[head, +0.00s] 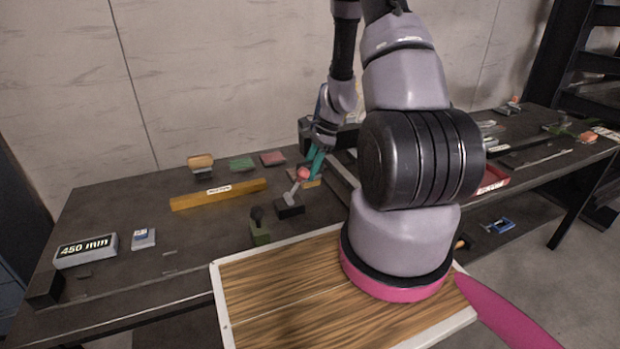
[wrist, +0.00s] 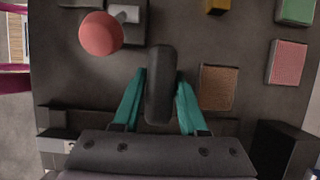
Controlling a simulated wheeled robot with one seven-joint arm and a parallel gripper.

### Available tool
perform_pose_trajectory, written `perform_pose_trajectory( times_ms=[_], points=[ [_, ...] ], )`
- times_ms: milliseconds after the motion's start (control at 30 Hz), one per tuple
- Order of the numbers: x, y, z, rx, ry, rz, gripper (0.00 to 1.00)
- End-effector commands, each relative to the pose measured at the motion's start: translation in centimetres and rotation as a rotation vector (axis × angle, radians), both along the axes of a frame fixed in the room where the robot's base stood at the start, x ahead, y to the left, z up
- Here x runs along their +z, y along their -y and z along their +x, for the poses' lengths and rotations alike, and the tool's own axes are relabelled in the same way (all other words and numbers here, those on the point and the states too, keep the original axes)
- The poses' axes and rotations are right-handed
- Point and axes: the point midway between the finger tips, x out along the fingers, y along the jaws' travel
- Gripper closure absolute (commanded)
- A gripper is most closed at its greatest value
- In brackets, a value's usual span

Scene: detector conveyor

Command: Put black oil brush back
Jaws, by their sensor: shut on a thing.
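My gripper (head: 314,162) reaches down over the far middle of the dark table, its teal fingers pointing down. In the wrist view its two fingers (wrist: 160,80) are closed on the sides of a black, rounded, elongated thing, which I take to be the black oil brush (wrist: 160,92). The brush stands out beyond the fingertips. In the head view I cannot make it out clearly against the fingers and dark table. I cannot tell whether it touches the table.
A red ball-topped lever (head: 303,173) on a black base stands close to my gripper; its ball (wrist: 100,33) is left of the brush. A brown square block (wrist: 218,87) lies right. A yellow bar (head: 218,194) and a green stand (head: 260,233) are nearby.

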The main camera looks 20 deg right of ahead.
Motion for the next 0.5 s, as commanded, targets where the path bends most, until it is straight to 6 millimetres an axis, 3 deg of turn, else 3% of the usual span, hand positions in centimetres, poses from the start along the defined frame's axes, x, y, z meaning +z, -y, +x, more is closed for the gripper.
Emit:
perform_pose_trajectory(
  times_ms=[200,500],
  points=[
    [-3.0,0.0,-0.1,-0.001,-0.003,0.001,1.0],
    [-3.2,0.0,0.0,0.0,-0.001,0.001,1.0]
  ],
)
